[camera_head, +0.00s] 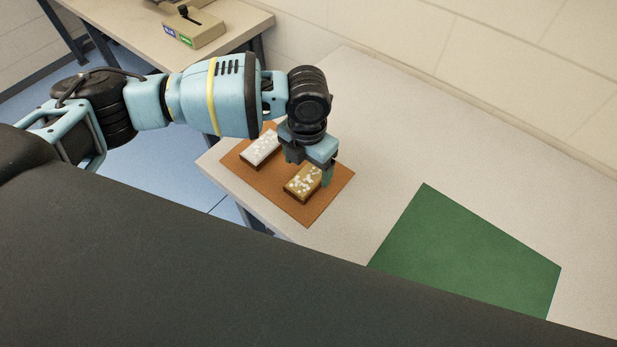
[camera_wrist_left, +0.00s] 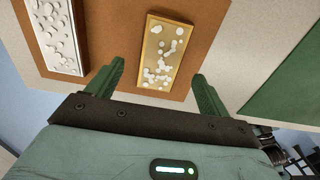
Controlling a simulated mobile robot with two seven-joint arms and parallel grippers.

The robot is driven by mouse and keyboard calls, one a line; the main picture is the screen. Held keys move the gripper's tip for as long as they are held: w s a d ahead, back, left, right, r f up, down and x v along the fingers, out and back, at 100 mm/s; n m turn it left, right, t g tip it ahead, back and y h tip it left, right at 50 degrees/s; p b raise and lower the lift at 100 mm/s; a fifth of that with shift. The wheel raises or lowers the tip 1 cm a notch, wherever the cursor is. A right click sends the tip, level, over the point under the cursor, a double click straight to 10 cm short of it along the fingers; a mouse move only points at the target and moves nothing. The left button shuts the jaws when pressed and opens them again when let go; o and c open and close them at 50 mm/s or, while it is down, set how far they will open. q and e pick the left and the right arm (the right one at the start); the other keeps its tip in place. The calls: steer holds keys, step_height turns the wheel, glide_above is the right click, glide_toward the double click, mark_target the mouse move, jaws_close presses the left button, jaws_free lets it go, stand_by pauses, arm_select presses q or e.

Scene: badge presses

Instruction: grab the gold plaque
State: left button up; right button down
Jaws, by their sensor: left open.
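The gold plaque (camera_head: 302,182) is a small gold block with white spots on top. It lies on a brown mat (camera_head: 323,207) on the pale table. In the left wrist view the gold plaque (camera_wrist_left: 162,52) shows ahead of the fingers, in line with the gap between them. My left gripper (camera_head: 312,170) is over the plaque, pointing down, with its green fingers apart. In the wrist view the left gripper (camera_wrist_left: 158,86) is open and empty. The right gripper is not in view.
A white spotted plaque (camera_head: 262,150) lies on the same mat, left of the gold one. A green mat (camera_head: 470,252) lies bare on the table to the right. A press with a black lever (camera_head: 194,28) stands on another table at the back left.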

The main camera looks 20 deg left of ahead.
mark_target(308, 177)
arm_select(q)
steer(key=shift+w+f, duration=0.15)
steer(key=shift+f, duration=1.75)
steer(key=shift+c, duration=0.4)
steer(key=c, duration=1.1)
steer(key=shift+o, duration=0.2)
steer(key=shift+r, duration=0.1)
steer(key=shift+d+r, duration=0.1)
steer(key=shift+r, duration=0.4)
steer(key=shift+s+d+r, duration=0.1)
steer(key=shift+s+r, duration=0.15)
steer(key=shift+r, duration=0.4)
steer(key=shift+s+d+r, duration=0.1)
steer(key=shift+s+r, duration=0.1)
steer(key=shift+r, duration=0.4)
steer(key=s+d, duration=0.2)
steer(key=s, duration=0.2)
steer(key=s+d+r, duration=0.1)
steer(key=s+d, duration=0.1)
steer(key=s, duration=0.3)
steer(key=s+d, duration=0.2)
steer(key=s, duration=0.2)
steer(key=shift+s+r, duration=0.2)
steer(key=shift+s, duration=0.2)
